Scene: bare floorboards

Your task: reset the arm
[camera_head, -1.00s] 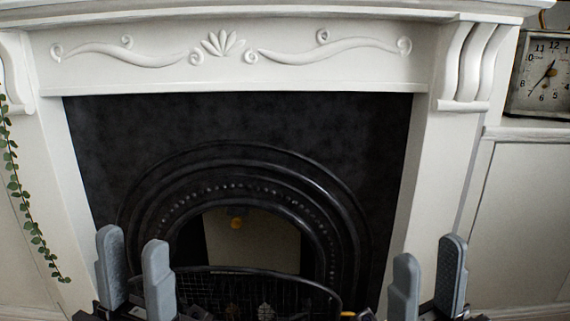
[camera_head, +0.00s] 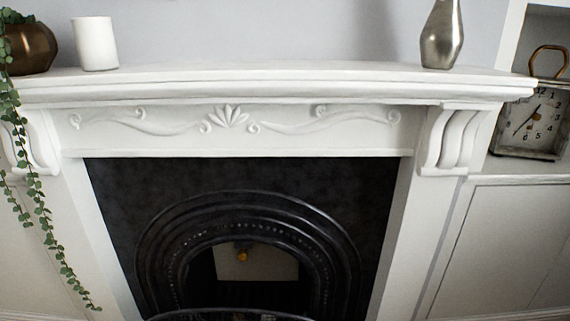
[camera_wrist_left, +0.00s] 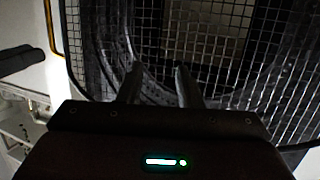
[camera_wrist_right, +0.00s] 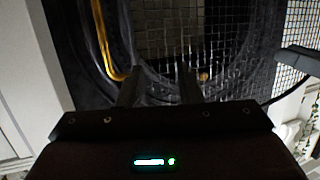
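My left gripper (camera_wrist_left: 159,82) shows in the left wrist view with its two dark fingers apart and nothing between them. My right gripper (camera_wrist_right: 160,84) shows in the right wrist view, also with its fingers apart and empty. Both point toward a dark wire-mesh fire screen (camera_wrist_left: 225,20), which also shows in the right wrist view (camera_wrist_right: 165,30). Neither gripper shows in the head view. The exact gap between the fingers and the mesh cannot be told.
A white fireplace surround (camera_head: 75,222) frames a black arched hearth (camera_head: 155,250). On its mantel stand a white cup (camera_head: 95,44), a brass pot (camera_head: 32,47) with a trailing plant (camera_head: 45,220), and a silver vase (camera_head: 441,38). A clock (camera_head: 530,122) stands on the right shelf.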

